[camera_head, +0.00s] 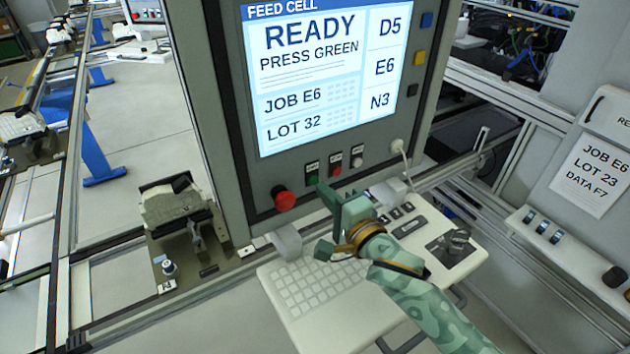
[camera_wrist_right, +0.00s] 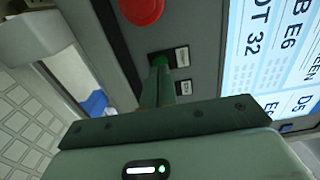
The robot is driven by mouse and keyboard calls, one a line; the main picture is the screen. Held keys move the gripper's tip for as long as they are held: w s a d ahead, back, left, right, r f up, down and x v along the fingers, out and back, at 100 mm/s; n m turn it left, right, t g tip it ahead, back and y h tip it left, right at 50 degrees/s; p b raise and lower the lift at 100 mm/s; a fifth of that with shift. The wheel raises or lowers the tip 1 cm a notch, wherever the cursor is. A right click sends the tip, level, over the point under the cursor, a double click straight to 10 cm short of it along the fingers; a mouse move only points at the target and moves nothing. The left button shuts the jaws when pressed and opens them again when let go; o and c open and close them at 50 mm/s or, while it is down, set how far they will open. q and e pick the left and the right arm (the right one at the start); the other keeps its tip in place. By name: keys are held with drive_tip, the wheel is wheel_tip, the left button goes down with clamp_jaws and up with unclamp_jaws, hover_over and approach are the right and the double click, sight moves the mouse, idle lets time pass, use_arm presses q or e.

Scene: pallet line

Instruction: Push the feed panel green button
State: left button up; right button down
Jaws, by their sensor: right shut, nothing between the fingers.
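The feed panel (camera_head: 232,148) is a grey cabinet with a lit screen (camera_head: 325,70) reading READY, PRESS GREEN. The green button (camera_head: 312,180) is in the row below the screen, partly covered by my fingertips in the head view. My right gripper (camera_head: 318,185) is shut and empty, its fingers pointing at the panel right by that button. In the right wrist view the fingers (camera_wrist_right: 158,80) reach up to the green button (camera_wrist_right: 161,57), which shows just past their tips. I cannot tell whether they touch it.
A red mushroom button (camera_head: 283,199) sits left of the green one and shows in the wrist view (camera_wrist_right: 142,8). A red button (camera_head: 336,170) and a white one (camera_head: 357,163) are to the right. A keyboard shelf (camera_head: 315,293) juts out below.

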drive_tip(key=shift+p, duration=0.4)
idle(0.3)
drive_tip(key=shift+x, duration=1)
idle(0.8)
drive_tip(key=shift+d, duration=0.1)
drive_tip(key=shift+p+v, duration=0.7)
drive_tip(key=shift+v, duration=0.15)
drive_tip(key=p+v, duration=0.1)
drive_tip(key=v, duration=0.2)
drive_tip(key=shift+s+p, duration=0.1)
drive_tip(key=shift+p, duration=0.3)
